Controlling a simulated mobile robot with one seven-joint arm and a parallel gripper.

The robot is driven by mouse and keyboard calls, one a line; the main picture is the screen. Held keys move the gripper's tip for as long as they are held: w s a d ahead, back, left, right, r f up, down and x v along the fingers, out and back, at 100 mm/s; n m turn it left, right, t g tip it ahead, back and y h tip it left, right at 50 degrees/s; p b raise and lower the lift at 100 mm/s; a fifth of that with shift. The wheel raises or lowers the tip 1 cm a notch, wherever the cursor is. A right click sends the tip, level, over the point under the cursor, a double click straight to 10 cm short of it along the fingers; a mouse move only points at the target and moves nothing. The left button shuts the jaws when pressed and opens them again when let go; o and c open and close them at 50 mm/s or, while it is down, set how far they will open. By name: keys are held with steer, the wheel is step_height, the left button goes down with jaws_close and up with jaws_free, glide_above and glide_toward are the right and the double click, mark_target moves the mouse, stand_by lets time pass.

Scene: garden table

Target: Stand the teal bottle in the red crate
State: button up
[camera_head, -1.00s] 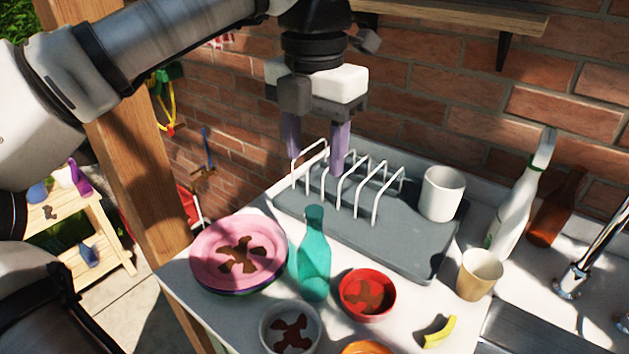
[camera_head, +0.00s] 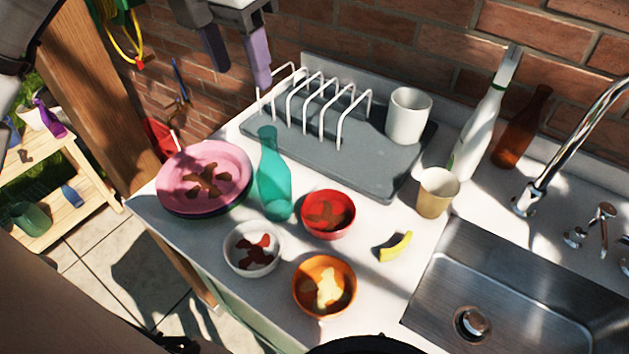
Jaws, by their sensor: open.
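The teal bottle (camera_head: 273,178) stands upright on the white counter, between the pink plate stack and the red bowl. My gripper (camera_head: 240,78) is at the top of the picture, above and behind the bottle. Its two purple fingers are apart with nothing between them. The gripper does not touch the bottle. I cannot make out a red crate for certain.
Dirty pink plates (camera_head: 205,177), a red bowl (camera_head: 328,214), a white bowl (camera_head: 252,249) and an orange bowl (camera_head: 324,287) surround the bottle. A grey drying rack (camera_head: 375,172) with a white cup (camera_head: 408,115) stands behind. The steel sink (camera_head: 530,290) is at right.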

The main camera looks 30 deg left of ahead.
mark_target(267, 132)
steer(key=f, duration=0.5)
steer(key=w+f+p, duration=0.1)
steer(key=f, duration=0.2)
steer(key=shift+f, duration=0.25)
steer(key=f, duration=0.1)
steer(key=w+f+p, duration=0.1)
steer(key=f+p, duration=0.1)
steer(key=shift+w+d+f, duration=0.3)
steer(key=shift+d+f, duration=0.1)
steer(key=shift+f, duration=0.6)
jaws_close()
